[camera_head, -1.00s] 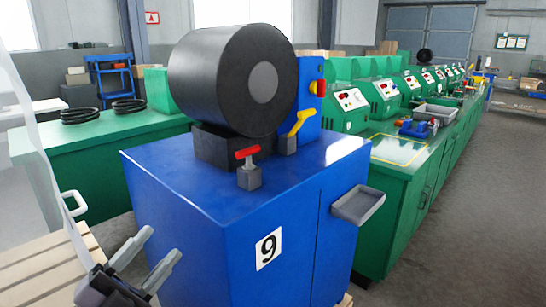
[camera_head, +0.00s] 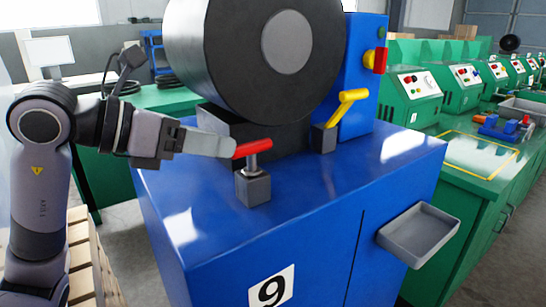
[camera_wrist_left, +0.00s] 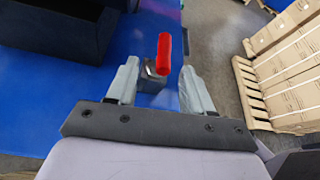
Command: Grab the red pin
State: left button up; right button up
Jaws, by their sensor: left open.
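The red pin (camera_head: 252,148) is a red crossbar on a metal stem, standing in a small grey block (camera_head: 253,188) on top of the blue machine cabinet (camera_head: 330,190). My left gripper (camera_head: 232,147) comes in from the left, with its fingers level with the pin's left end. In the left wrist view the red pin (camera_wrist_left: 164,54) shows beyond the fingertips and between their lines. The left gripper (camera_wrist_left: 160,75) is open there, with nothing held between the fingers. In the head view one finger hides the other. My right gripper is not in view.
A large black drum (camera_head: 270,60) sits just behind the pin. A yellow lever (camera_head: 345,104) stands to its right, and a grey tray (camera_head: 420,234) hangs off the cabinet's right side. In the left wrist view, stacked cartons (camera_wrist_left: 290,65) stand on a pallet at right.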

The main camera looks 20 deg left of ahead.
aim_at(250, 148)
pick_arm(q)
jog(key=shift+w+d, duration=0.1)
jog(key=shift+w, duration=0.2)
jog(key=p+x, duration=0.1)
jog(key=x, duration=0.5)
jog(key=shift+d+f, duration=0.15)
jog(key=shift+d, duration=0.2)
grip_shut()
